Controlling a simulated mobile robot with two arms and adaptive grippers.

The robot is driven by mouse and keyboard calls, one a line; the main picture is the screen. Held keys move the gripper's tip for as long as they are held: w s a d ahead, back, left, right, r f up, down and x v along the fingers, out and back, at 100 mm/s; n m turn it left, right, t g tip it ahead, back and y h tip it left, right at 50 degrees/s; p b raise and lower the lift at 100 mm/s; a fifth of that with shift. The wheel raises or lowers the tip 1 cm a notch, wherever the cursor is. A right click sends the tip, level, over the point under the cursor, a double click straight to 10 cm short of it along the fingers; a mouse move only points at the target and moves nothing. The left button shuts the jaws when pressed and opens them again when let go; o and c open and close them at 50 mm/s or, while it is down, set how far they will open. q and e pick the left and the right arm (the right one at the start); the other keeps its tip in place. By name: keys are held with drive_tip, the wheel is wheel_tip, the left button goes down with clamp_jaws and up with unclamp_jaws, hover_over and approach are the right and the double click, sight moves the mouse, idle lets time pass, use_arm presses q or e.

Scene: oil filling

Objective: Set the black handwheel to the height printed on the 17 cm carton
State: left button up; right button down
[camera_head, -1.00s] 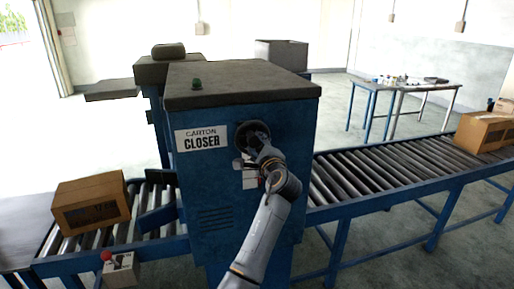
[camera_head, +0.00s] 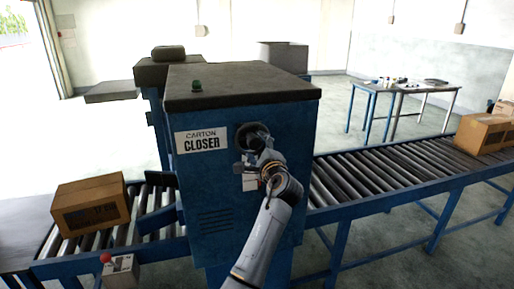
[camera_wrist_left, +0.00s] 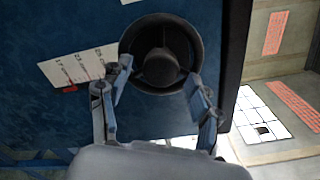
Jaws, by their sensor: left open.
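The black handwheel (camera_head: 252,136) is on the front of the blue carton closer (camera_head: 215,175), right of its name plate. In the left wrist view the handwheel (camera_wrist_left: 161,54) shows as a thick ring with a central hub. My left gripper (camera_head: 254,152) is at its lower edge. In the left wrist view the left gripper (camera_wrist_left: 165,85) is open, one finger on each side of the wheel's lower part; I cannot tell whether they touch it. A white scale (camera_wrist_left: 80,66) with printed numbers and a red pointer (camera_wrist_left: 70,89) lies left of the wheel. My right gripper is not in view.
A brown carton (camera_head: 91,204) sits on the rollers at left, and another carton (camera_head: 482,133) at far right. A control box with a red button (camera_head: 106,258) stands at front left. The roller conveyor (camera_head: 390,170) is clear between machine and right carton.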

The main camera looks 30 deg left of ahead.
use_arm(q)
drive_tip(key=v, duration=1.1)
drive_tip(key=shift+s, duration=0.2)
drive_tip(key=shift+d+f, duration=0.1)
drive_tip(key=shift+d, duration=0.05)
